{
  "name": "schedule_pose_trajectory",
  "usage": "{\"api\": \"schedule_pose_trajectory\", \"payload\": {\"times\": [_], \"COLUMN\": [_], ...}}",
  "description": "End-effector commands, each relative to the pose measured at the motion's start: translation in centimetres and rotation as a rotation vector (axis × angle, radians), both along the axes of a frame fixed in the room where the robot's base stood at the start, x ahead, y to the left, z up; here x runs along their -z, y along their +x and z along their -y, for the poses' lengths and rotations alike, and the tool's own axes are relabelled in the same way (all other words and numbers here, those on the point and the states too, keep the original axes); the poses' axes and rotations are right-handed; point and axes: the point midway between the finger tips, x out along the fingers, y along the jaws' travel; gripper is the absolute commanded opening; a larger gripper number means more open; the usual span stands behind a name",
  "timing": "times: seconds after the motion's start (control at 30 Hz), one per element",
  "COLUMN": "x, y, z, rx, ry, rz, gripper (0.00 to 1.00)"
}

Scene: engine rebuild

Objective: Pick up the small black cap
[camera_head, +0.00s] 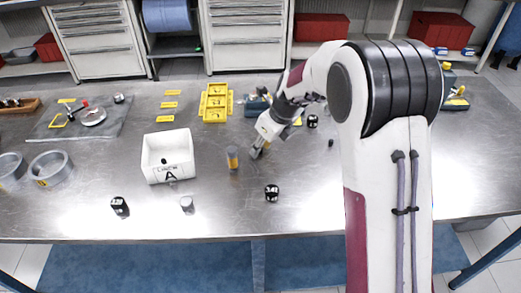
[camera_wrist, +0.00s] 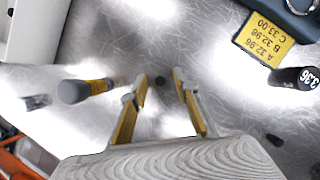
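A small black cap (camera_wrist: 160,80) lies on the steel table between the fingertips of my gripper (camera_wrist: 159,78) in the wrist view. The fingers are open, one on each side of the cap, with a gap visible to both. In the head view my gripper (camera_head: 258,152) points down near the table's middle, and I cannot make out that cap there. A second small dark piece (camera_wrist: 275,140) lies to the right of the fingers in the wrist view; a small black piece also shows right of the gripper in the head view (camera_head: 331,142).
A grey-topped cylinder with a yellow band (camera_head: 232,158) stands close left of my gripper. A white box (camera_head: 167,155) is farther left. A black numbered cylinder (camera_head: 271,193) stands in front, another (camera_head: 312,121) behind right. A yellow tray (camera_head: 215,103) is at the back.

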Motion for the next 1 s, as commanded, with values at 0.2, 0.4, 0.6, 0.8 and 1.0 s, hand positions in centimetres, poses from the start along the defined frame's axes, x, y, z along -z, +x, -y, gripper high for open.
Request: {"api": "schedule_pose_trajectory", "payload": {"times": [0.2,0.4,0.6,0.8,1.0], "x": [0.0,0.0,-0.1,-1.2,-3.6], "y": [0.0,0.0,0.0,0.1,0.1], "z": [0.0,0.0,0.0,0.0,0.0], "rx": [0.0,0.0,0.0,-0.001,-0.001], "ry": [0.0,0.0,0.0,0.0,0.0], "rz": [0.0,0.0,0.0,0.003,0.004], "gripper": [0.01,0.02,0.02,0.02,0.02]}}
